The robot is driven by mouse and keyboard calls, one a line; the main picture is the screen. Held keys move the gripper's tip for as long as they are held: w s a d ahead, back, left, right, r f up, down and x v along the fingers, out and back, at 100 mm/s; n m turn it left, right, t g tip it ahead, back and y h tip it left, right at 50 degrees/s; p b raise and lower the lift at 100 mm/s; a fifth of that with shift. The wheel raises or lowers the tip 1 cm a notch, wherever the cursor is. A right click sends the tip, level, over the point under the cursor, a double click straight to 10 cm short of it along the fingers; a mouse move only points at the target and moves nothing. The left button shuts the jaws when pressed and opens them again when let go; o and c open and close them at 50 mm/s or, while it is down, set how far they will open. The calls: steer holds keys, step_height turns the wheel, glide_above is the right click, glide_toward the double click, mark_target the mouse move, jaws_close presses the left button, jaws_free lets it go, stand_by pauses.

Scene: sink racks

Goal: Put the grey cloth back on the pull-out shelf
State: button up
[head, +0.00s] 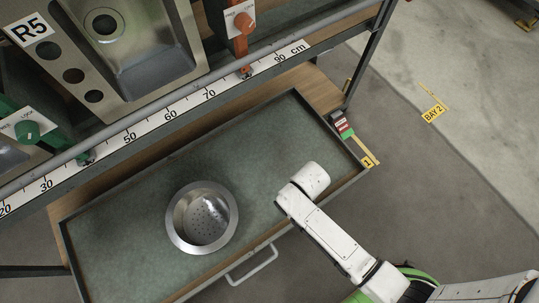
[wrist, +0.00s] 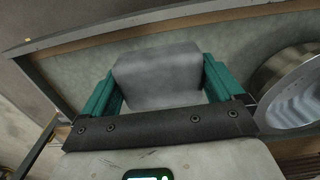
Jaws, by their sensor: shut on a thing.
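The grey cloth (wrist: 158,72), a folded block-like piece, sits between the green fingers of my gripper (wrist: 158,88) in the wrist view. My gripper is shut on it. The pull-out shelf (head: 120,235) is drawn out, with a grey-green floor and a thin dark rim; its floor also shows behind the cloth in the wrist view (wrist: 240,45). In the head view my white wrist is over the right part of the shelf and hides the fingers and cloth. I cannot tell whether the cloth touches the shelf floor.
A metal colander (head: 201,217) stands on the shelf left of my wrist; it is at the right in the wrist view (wrist: 290,88). The shelf's handle (head: 252,265) is at the front. A ruler rail (head: 150,125) and sinks lie behind. The shelf's far left is bare.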

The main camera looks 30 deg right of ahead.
steer(key=w+a+f+b, duration=0.1)
steer(key=w+f+b, duration=0.2)
steer(key=w, duration=0.3)
steer(key=b, duration=0.3)
glide_above(275, 188)
step_height(275, 188, down, 6)
steer(key=shift+s+r, duration=0.1)
steer(key=shift+r, duration=0.1)
steer(key=shift+w+f, duration=0.25)
steer(key=shift+f, duration=0.05)
steer(key=shift+f+b, duration=0.85)
steer(key=shift+f, duration=0.55)
steer(key=shift+f, duration=0.15)
steer(key=o, duration=0.6)
steer(key=shift+o, duration=0.2)
